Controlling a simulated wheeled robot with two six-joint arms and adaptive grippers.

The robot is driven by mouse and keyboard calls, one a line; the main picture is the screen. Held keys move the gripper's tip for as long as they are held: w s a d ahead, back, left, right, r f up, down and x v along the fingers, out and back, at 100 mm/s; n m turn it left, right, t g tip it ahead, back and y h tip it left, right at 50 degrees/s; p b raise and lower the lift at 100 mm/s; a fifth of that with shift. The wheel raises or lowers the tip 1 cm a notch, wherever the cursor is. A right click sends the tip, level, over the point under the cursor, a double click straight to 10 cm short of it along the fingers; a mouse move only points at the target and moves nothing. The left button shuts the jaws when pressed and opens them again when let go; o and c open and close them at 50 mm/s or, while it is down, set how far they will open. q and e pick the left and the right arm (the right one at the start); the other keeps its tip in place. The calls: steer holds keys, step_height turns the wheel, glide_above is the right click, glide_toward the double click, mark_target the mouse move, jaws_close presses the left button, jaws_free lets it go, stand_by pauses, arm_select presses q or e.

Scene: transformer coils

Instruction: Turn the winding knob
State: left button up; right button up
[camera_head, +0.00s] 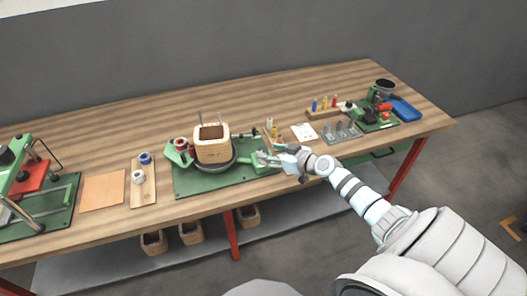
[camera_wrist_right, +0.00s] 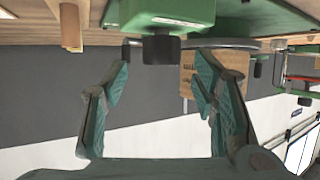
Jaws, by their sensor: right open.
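The winding machine's green base (camera_head: 190,184) sits on the bench with a square wooden former (camera_head: 212,150) upright on its round turntable. My right gripper (camera_head: 266,155) is at the right end of this base, its fingers pointing left. In the right wrist view, which looks upside down, a short black knob (camera_wrist_right: 161,49) sticks out of a green housing (camera_wrist_right: 185,12). The open right fingers (camera_wrist_right: 160,68) are on either side of the knob's line, with the knob just beyond their tips and nothing held. In the head view I cannot make the knob out clearly behind the gripper.
Wire spools stand on a wooden strip (camera_head: 143,193) left of the base, beside a copper-coloured sheet (camera_head: 103,190). A green press with a red block (camera_head: 33,176) is far left. A metal plate (camera_head: 340,132) and a blue tray (camera_head: 404,109) lie right.

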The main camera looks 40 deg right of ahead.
mark_target(264, 151)
steer(key=x, duration=0.4)
steer(key=shift+w+a+f+b, duration=0.1)
steer(key=shift+w+a+b, duration=0.05)
steer(key=shift+b, duration=0.25)
